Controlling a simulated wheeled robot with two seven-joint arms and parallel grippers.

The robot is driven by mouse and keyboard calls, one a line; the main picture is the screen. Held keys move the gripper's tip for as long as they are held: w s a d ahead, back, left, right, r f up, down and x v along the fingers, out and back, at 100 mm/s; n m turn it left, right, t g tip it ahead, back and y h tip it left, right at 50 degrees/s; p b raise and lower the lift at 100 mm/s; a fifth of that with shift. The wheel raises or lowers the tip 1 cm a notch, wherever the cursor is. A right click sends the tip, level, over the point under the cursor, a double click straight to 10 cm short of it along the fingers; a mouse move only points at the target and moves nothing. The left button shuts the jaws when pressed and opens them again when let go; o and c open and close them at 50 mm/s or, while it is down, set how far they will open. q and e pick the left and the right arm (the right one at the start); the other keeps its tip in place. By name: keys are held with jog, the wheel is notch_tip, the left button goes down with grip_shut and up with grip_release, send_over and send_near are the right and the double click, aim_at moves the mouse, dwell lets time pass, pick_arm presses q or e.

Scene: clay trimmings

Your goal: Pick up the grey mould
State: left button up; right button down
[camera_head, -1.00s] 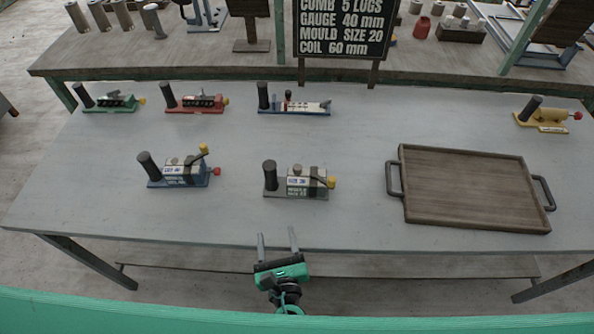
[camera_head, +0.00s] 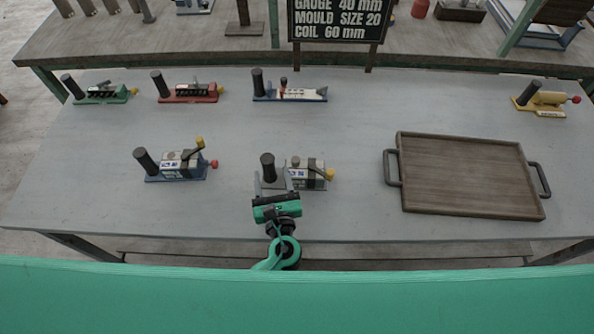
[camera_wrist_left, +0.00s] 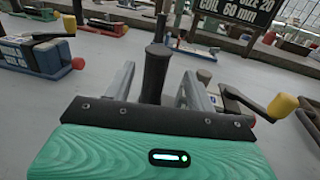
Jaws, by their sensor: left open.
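The grey mould (camera_head: 305,173) stands near the front middle of the table, with an upright dark cylindrical handle (camera_head: 267,167) at its left end and a yellow knob at its right. In the left wrist view the handle (camera_wrist_left: 155,72) shows between the fingers. My left gripper (camera_head: 273,182) is open, its fingers reaching to either side of the handle from the front. I cannot tell whether a finger touches it. The gripper body hides part of the mould's base. My right gripper is not in view.
A blue mould (camera_head: 180,165) stands to the left. Green (camera_head: 105,93), red (camera_head: 195,92), blue-and-white (camera_head: 300,94) and yellow (camera_head: 545,99) moulds stand farther back. A wooden tray (camera_head: 470,211) lies at right. A dark sign (camera_head: 338,22) stands behind the table.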

aim_at(269, 168)
pick_arm(q)
jog(key=p+x, duration=0.1)
jog(key=x, duration=0.3)
jog(key=shift+a, duration=0.2)
jog(key=shift+w+a+f+p, duration=0.1)
jog(key=shift+w+f+p, duration=0.05)
jog(key=shift+w+p, duration=0.2)
grip_shut()
